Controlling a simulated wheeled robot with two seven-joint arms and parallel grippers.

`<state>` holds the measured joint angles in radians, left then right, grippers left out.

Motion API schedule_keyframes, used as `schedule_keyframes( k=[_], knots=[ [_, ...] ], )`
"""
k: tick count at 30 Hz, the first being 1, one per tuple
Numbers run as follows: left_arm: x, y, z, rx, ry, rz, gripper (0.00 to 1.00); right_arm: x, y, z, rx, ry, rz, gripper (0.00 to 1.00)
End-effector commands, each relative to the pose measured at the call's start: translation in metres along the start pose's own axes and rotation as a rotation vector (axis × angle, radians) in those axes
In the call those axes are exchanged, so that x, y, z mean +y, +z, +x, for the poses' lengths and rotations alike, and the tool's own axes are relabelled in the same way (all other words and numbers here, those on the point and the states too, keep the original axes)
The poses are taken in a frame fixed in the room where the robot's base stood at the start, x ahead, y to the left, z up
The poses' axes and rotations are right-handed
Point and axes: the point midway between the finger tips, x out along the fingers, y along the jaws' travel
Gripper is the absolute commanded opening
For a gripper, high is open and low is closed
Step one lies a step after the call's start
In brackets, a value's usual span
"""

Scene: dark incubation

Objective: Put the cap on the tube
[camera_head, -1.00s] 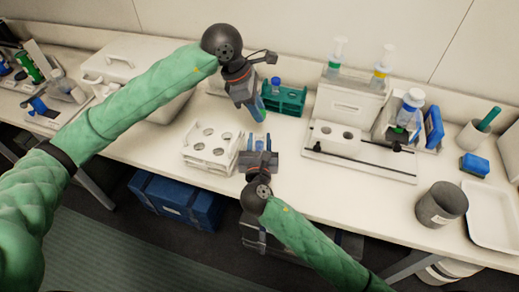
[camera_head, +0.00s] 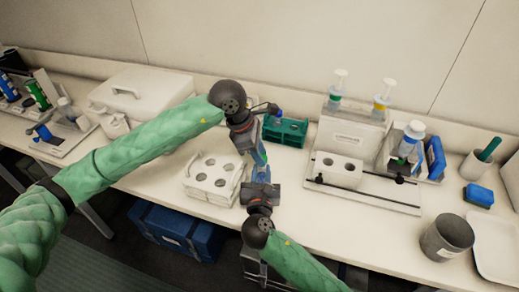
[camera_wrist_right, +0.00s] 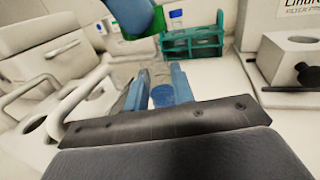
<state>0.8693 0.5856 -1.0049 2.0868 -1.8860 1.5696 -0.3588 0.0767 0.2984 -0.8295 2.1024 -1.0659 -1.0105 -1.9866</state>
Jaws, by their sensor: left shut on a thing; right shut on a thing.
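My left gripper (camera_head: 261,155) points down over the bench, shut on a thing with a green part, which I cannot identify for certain. In the right wrist view, its blue fingers (camera_wrist_right: 135,18) hang at the top with green beside them. In the head view the right gripper (camera_head: 262,178) points up, just below the left fingertips. The held things are largely hidden there.
A white rack (camera_head: 213,180) with round holes stands left of the grippers. A teal rack (camera_head: 287,131) with a blue-topped tube is behind them. A white holed block (camera_head: 338,170) and pump bottles are right.

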Motion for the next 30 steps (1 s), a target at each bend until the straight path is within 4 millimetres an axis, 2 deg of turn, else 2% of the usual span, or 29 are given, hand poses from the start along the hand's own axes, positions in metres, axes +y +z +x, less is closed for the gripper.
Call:
schedule_keyframes(
  k=[11,22,30],
  knots=[
    [0.000,0.000,0.001,0.000,0.000,0.000,0.09,0.000,0.000,0.000,0.000,0.000,0.000,0.00],
    [0.000,-0.007,0.015,0.001,-0.001,-0.001,0.09,0.000,0.000,0.000,0.000,0.000,0.000,0.00],
    [0.000,-0.007,0.016,0.001,0.000,0.000,0.09,0.000,0.000,0.000,0.000,0.000,0.000,0.00]
  ],
)
